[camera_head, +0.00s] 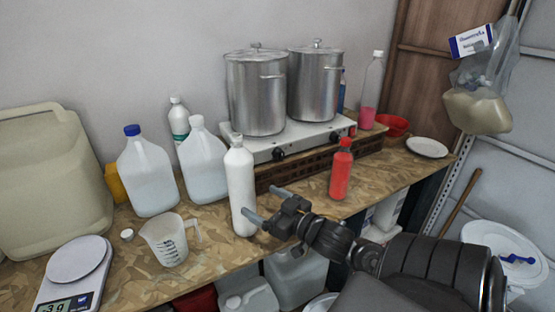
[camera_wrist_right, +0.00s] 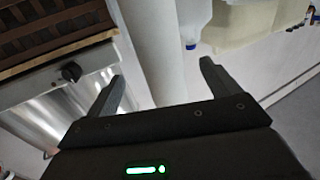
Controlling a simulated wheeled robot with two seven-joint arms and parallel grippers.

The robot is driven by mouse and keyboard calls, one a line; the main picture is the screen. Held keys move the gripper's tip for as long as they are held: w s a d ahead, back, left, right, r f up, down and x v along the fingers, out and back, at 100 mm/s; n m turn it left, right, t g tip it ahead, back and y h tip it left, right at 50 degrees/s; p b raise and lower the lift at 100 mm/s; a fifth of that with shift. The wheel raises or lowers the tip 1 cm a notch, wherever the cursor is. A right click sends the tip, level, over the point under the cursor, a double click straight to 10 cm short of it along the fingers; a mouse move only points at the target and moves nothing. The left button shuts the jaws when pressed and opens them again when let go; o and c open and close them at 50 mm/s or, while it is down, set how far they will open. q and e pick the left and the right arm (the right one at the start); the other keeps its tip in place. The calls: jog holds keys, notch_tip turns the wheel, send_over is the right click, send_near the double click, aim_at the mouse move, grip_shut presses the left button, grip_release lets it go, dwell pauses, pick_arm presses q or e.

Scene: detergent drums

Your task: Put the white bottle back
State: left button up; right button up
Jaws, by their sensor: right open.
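The white bottle (camera_head: 241,187) stands upright on the wooden worktop, near its front edge and in front of the gas stove. My right gripper (camera_head: 263,203) is open just right of the bottle, its fingers pointing at the lower part of its body. In the right wrist view the white bottle (camera_wrist_right: 153,40) shows as a pale column between the two open fingers of my right gripper (camera_wrist_right: 162,73), with gaps on both sides. I cannot tell from this whether a finger touches it. My left gripper is not in view.
White jugs (camera_head: 148,172) stand left of the bottle, with a measuring cup (camera_head: 168,242) and a scale (camera_head: 78,262) in front. A red bottle (camera_head: 342,170) stands to the right. Two steel pots (camera_head: 256,95) sit on the stove (camera_head: 290,142) behind. Worktop (camera_head: 215,262) is bare near the front edge.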

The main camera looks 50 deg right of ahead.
jog(key=s, duration=0.3)
jog(key=shift+s+d+f, duration=0.15)
jog(key=shift+s+d, duration=0.1)
jog(key=shift+s, duration=0.15)
jog(key=shift+a, duration=0.15)
jog(key=shift+w, duration=0.1)
